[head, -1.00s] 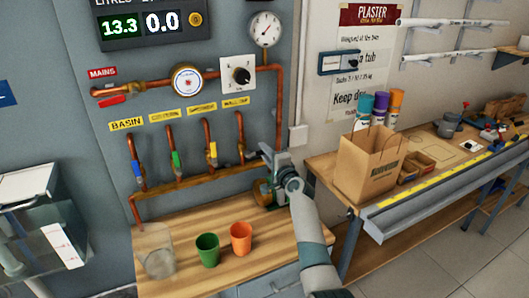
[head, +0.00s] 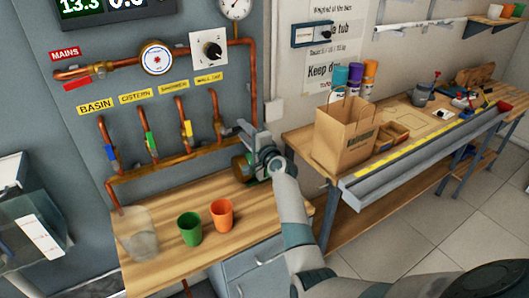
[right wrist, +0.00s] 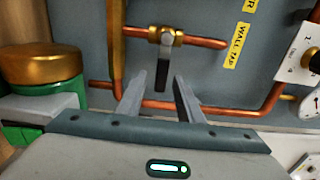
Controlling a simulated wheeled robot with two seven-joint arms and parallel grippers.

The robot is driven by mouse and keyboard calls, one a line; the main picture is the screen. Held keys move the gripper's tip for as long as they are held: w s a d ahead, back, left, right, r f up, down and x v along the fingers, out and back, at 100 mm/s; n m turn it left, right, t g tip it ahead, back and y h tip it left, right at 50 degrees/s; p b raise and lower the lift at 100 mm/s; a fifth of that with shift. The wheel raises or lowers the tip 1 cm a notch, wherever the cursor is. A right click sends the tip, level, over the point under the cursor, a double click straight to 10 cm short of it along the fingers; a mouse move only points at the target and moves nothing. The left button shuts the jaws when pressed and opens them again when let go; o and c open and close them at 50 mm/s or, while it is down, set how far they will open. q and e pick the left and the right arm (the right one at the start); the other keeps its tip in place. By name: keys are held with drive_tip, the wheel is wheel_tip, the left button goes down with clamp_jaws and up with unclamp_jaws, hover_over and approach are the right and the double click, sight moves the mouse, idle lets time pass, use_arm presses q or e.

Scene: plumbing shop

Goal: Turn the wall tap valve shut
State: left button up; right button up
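The wall tap valve shows in the right wrist view as a brass body (right wrist: 168,36) on a copper pipe, beside the yellow WALL TAP label (right wrist: 236,46). Its dark grey lever (right wrist: 166,60) points across the pipe in this view. My right gripper (right wrist: 159,80) is open, one finger on each side of the lever's free end in the picture. I cannot tell whether they touch. In the head view my right gripper (head: 243,128) is at the wall beside the valve, whose lever is hard to make out. My left gripper is out of view.
A brass-and-green fitting (head: 240,166) stands close below my right gripper. Orange (head: 221,215) and green (head: 190,229) cups and a clear container (head: 137,234) stand on the wooden bench (head: 255,222). A paper bag (head: 345,137) is on the right bench.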

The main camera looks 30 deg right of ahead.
drive_tip(key=s+b, duration=0.2)
drive_tip(key=s, duration=1.3)
drive_tip(key=shift+d, duration=0.25)
